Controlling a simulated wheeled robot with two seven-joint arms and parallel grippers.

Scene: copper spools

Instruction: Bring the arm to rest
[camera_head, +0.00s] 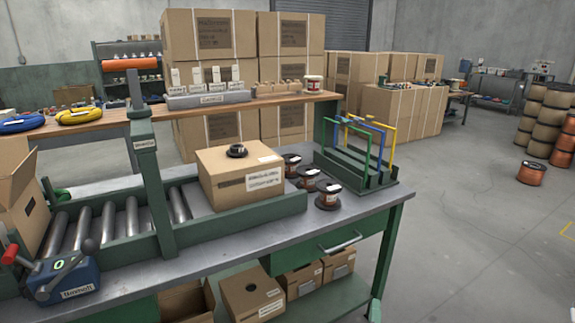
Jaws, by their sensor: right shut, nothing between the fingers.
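I can make out neither of my grippers in the head view, and no arm of mine shows clearly. A cardboard box (240,180) stands closed on the roller conveyor (110,225), with a dark spool flange (237,151) on its top. Three small copper spools stand on the grey bench (345,221) right of the box: a back one (291,166), a middle one (307,178) and a front one (328,194).
A green rack with coloured hooks (357,160) stands at the bench's right end. A blue lever device (65,277) and an open carton (20,195) are at the left. Boxes (252,299) sit on the lower shelf. Open floor (470,230) lies right.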

